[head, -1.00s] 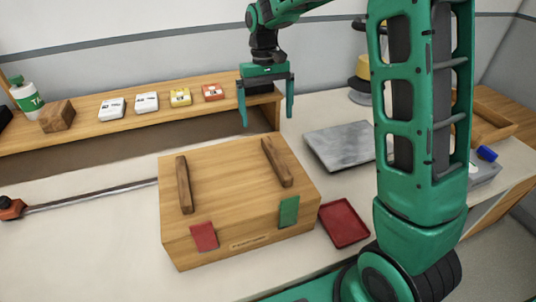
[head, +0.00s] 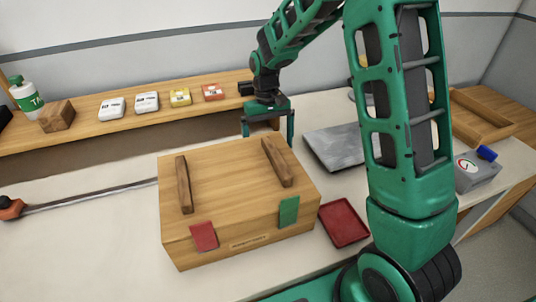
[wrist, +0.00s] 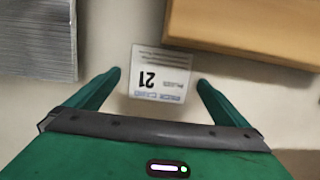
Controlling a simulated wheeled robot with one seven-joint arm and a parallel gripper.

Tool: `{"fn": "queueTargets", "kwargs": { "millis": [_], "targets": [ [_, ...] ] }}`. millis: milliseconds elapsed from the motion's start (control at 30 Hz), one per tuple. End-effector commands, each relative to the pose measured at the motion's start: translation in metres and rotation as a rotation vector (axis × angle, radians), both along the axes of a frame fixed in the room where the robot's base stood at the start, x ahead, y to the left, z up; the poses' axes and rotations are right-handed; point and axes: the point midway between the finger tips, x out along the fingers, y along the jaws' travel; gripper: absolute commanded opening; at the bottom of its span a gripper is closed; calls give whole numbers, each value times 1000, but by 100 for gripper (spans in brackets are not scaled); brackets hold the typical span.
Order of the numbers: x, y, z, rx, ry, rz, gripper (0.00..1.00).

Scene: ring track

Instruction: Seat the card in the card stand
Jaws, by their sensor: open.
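The card (wrist: 160,75) is white, with a large "21" and small print that read upside down in the wrist view. It appears to lie flat on the pale worktop, between the wooden box and the grey slab. My gripper (wrist: 160,78) is open above it, one finger on each side with a small gap to each card edge. In the head view my gripper (head: 268,136) points down just behind the wooden box, and the card is hidden there. I cannot make out a card stand for certain in either view.
The wooden box (head: 227,180) with two bars on its lid stands in front of my gripper. The grey slab (head: 335,148) and a red tray (head: 343,222) are to the right. A shelf (head: 75,132) holding several small boxes runs behind. A grey device (head: 478,173) sits far right.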

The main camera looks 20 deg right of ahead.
Motion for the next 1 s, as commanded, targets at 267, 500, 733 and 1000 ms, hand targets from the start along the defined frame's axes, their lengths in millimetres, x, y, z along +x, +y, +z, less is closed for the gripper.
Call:
{"fn": "queueTargets", "kwargs": {
  "millis": [267, 500, 733, 1000],
  "targets": [
    [-1, 0, -5, 0, 0, 0, 100],
    [-1, 0, -5, 0, 1, 0, 57],
    [-1, 0, -5, 0, 1, 1, 53],
    [-1, 0, 2, 1, -1, 1, 53]
  ]
}}
